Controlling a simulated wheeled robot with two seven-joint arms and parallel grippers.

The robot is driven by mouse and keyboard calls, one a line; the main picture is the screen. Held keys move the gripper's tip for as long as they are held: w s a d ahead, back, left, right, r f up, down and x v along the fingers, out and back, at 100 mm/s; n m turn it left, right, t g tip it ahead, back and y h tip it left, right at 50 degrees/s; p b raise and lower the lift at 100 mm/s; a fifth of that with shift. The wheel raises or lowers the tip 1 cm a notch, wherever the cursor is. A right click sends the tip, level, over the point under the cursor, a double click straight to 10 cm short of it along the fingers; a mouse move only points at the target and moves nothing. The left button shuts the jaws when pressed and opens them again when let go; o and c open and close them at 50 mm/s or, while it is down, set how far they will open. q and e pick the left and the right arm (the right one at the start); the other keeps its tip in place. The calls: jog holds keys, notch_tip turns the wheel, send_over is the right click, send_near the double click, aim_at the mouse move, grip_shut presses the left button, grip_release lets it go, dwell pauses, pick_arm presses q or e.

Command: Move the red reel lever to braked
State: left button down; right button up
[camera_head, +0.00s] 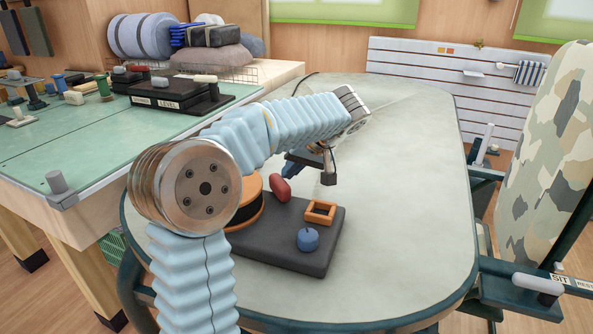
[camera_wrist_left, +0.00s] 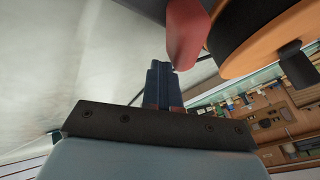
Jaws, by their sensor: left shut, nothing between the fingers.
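The red reel lever (camera_head: 280,189) stands on a dark grey base (camera_head: 285,262) beside the orange and black reel (camera_head: 247,208), partly hidden behind my left arm. My left gripper (camera_head: 291,170) is shut and empty just above and behind the lever. In the left wrist view, the closed dark blue fingers (camera_wrist_left: 159,82) point up at the lower end of the red lever (camera_wrist_left: 184,32). Fingers and lever look very close; I cannot tell whether they touch. The reel (camera_wrist_left: 268,35) fills the upper right there. My right gripper is not in view.
The base also carries an orange square frame (camera_head: 320,212) and a blue knob (camera_head: 308,239). The pale table (camera_head: 400,180) is clear to the right and behind. A green-topped bench (camera_head: 60,145) with tools stands left; a camouflage-covered seat (camera_head: 560,150) stands right.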

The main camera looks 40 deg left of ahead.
pick_arm(q)
jog(key=shift+s+a, duration=0.1)
jog(key=shift+a, duration=0.1)
jog(key=shift+s+a+n+g, duration=0.15)
jog(key=shift+a+n+g, duration=0.15)
jog(key=shift+n+g, duration=0.35)
jog(key=shift+s+a, duration=0.35)
jog(key=shift+s, duration=0.05)
jog(key=shift+s+a, duration=0.1)
dwell(0.6)
jog(key=shift+s+d+b, duration=0.35)
jog(key=shift+d+b, duration=0.1)
jog(key=shift+d, duration=0.2)
jog(key=p+v, duration=0.2)
jog(key=v, duration=1.1)
jog(key=shift+r, duration=0.4)
jog(key=shift+s+d, duration=0.1)
jog(key=shift+s, duration=0.05)
